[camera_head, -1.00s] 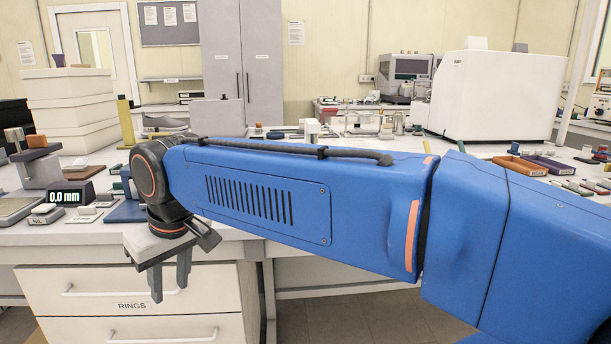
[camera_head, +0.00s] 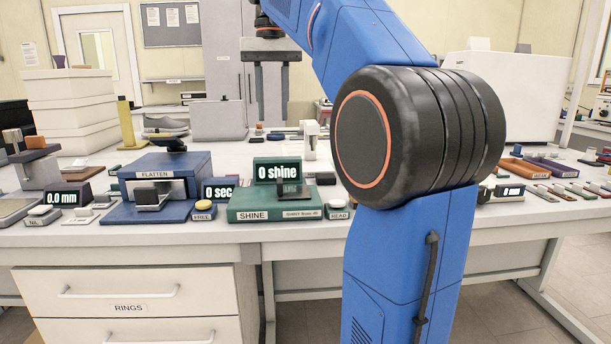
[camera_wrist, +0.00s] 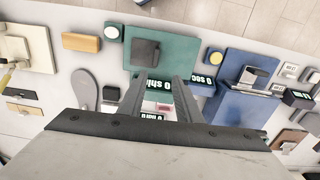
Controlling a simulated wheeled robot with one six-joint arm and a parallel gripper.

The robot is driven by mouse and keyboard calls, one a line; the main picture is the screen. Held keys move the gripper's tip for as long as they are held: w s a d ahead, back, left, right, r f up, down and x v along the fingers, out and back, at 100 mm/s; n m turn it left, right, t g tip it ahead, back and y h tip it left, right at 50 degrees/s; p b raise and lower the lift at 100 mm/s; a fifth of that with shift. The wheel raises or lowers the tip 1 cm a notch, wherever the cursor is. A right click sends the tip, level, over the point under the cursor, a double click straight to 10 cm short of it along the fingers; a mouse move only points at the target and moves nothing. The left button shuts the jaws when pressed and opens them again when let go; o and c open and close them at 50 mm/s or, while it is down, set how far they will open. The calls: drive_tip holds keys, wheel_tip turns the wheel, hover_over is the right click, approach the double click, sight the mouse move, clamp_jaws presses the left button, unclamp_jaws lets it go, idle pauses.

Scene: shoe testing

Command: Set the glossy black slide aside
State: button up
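I cannot tell for sure which thing is the glossy black slide. A small dark piece (camera_head: 290,188) sits on the green SHINE unit (camera_head: 248,206); in the wrist view a dark square piece (camera_wrist: 145,53) lies on the green base (camera_wrist: 180,52).
A grey sole-shaped piece (camera_wrist: 84,90) lies beside the green base in the wrist view; my arm hides that area in the head view. White boxes (camera_head: 70,110) and a grey shoe (camera_head: 165,124) stand at back left. Orange (camera_head: 520,167) and purple trays are at right.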

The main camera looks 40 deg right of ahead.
sight(280, 179)
drive_tip(key=f, duration=1.1)
drive_tip(key=d+f, duration=0.1)
drive_tip(key=f, duration=0.4)
drive_tip(key=shift+s+f, duration=0.1)
drive_tip(key=shift+f, duration=0.3)
clamp_jaws()
